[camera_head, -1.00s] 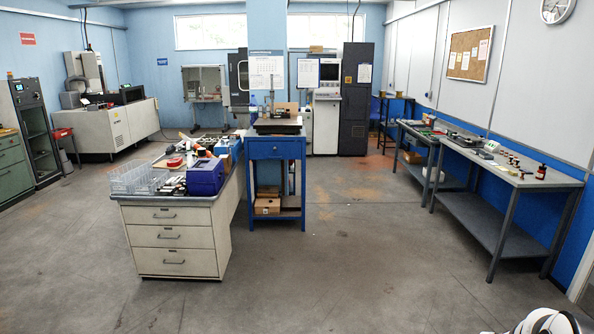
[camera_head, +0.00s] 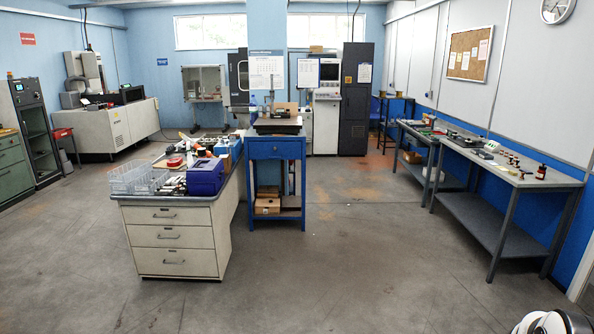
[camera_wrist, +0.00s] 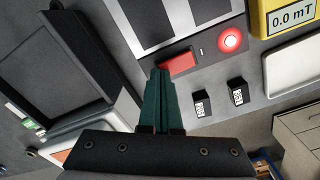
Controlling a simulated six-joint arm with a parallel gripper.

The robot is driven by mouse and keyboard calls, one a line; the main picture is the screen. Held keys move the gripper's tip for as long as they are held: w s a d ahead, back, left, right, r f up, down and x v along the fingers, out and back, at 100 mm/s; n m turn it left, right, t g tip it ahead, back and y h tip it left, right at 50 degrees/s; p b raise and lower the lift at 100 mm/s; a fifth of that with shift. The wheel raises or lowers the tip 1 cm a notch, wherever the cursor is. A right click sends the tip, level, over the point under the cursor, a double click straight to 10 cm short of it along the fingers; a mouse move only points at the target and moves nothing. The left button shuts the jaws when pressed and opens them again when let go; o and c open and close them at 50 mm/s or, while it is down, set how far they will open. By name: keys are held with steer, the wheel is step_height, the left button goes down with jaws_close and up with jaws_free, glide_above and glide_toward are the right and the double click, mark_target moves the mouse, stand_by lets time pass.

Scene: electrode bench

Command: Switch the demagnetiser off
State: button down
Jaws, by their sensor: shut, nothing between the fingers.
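The demagnetiser (camera_wrist: 168,23) shows at the top of the wrist view, with dark and pale bands on its top. A red switch (camera_wrist: 180,64) sits on its near face, and a round red lamp (camera_wrist: 231,39) beside it glows. My gripper (camera_wrist: 160,72) has dark green fingers, closed together and empty. The fingertips are just left of the red switch in the picture and overlap its edge; I cannot tell whether they touch it.
A yellow meter (camera_wrist: 290,18) reading 0.0 mT is at the top right of the wrist view. Two small black labelled blocks (camera_wrist: 238,92) stand near the switch. A dark open box (camera_wrist: 75,60) is at the left. The head view shows a crowded drawer desk (camera_head: 172,241).

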steer(key=shift+f, duration=0.15)
step_height(320, 180, up, 6)
stand_by(0.6)
steer(key=s+a+r+y, duration=0.1)
steer(key=s+a+r, duration=0.4)
steer(key=a, duration=0.3)
steer(key=s+a+r, duration=0.5)
steer(key=a, duration=0.4)
steer(key=s+a, duration=0.5)
steer(key=s, duration=0.3)
steer(key=shift+s+a+y, duration=0.2)
steer(key=shift+s+y, duration=0.05)
steer(key=shift+y, duration=0.15)
